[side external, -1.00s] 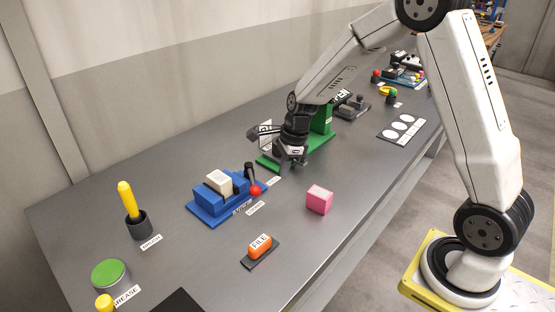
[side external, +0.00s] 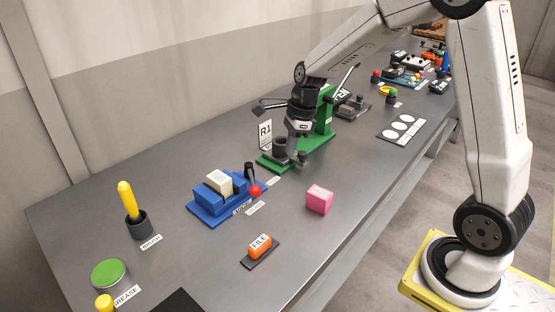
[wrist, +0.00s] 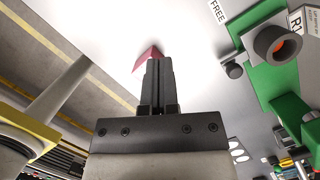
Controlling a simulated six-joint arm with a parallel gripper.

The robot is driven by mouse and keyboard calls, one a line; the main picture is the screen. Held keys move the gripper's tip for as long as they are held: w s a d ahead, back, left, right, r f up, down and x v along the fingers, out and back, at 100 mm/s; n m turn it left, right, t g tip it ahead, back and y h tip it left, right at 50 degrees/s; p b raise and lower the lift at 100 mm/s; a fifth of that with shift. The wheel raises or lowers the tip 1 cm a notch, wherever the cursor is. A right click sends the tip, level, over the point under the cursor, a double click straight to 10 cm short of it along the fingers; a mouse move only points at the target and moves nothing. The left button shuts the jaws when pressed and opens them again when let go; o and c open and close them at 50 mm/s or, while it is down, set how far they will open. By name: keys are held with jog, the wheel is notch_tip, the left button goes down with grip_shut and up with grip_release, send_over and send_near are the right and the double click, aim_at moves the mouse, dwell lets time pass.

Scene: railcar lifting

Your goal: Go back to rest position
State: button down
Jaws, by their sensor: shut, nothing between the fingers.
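My gripper (side external: 300,155) is shut and empty. In the side external view it hangs in front of the green press (side external: 322,125), by its dark cup-shaped part (side external: 280,147). In the wrist view the closed fingers (wrist: 159,80) point up the picture. The cup-shaped part (wrist: 275,43), with an orange inside, lies to their right and is apart from them. The fingertips overlap the pink block (wrist: 146,57) in that view, but the side external view shows the block (side external: 319,199) standing apart on the table.
A blue vise (side external: 212,205) holding a pale block stands left of the press. An orange file block (side external: 260,246), a yellow brush (side external: 130,200) in a cup and a green-topped grease tin (side external: 108,274) are nearer. A card with white circles (side external: 402,128) lies right. Bare table surrounds the pink block.

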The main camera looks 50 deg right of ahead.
jog(key=shift+s, duration=0.1)
jog(key=s+a+f+n+h, duration=0.1)
jog(key=s+a+f+n, duration=0.1)
jog(key=s+n, duration=0.5)
jog(key=s+a+f+n+t+h, duration=0.1)
jog(key=s+n, duration=0.6)
jog(key=n, duration=1)
jog(key=shift+s+a+f, duration=0.2)
jog(key=shift+a+f, duration=0.3)
jog(key=shift+a, duration=0.75)
